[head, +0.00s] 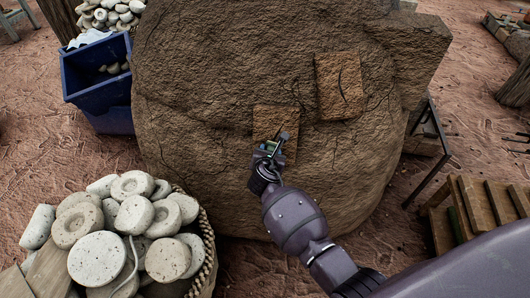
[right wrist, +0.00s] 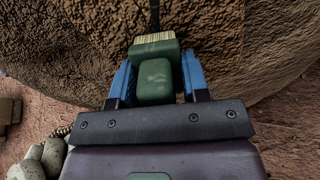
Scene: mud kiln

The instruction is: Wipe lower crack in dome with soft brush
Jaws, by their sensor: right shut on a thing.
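The mud dome (head: 200,90) fills the middle of the head view. It bears two lighter rectangular patches. The upper right patch (head: 330,92) shows a thin dark curved crack (head: 341,86). The lower patch (head: 262,118) is partly hidden by my right gripper (head: 270,149). In the right wrist view, my right gripper (right wrist: 155,85) is shut on a soft brush (right wrist: 154,80) with a green body and pale bristles. The bristles point at the dome. A dark line (right wrist: 154,15), likely the lower crack, runs up beyond them. I cannot tell whether the bristles touch the surface. My left gripper is out of view.
A basket (head: 207,262) heaped with pale round stones stands at the lower left. A blue bin (head: 97,85) is at the upper left. A wooden pallet-like stand (head: 480,205) and dark metal legs (head: 428,150) are at the right. Bare reddish ground lies around the dome.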

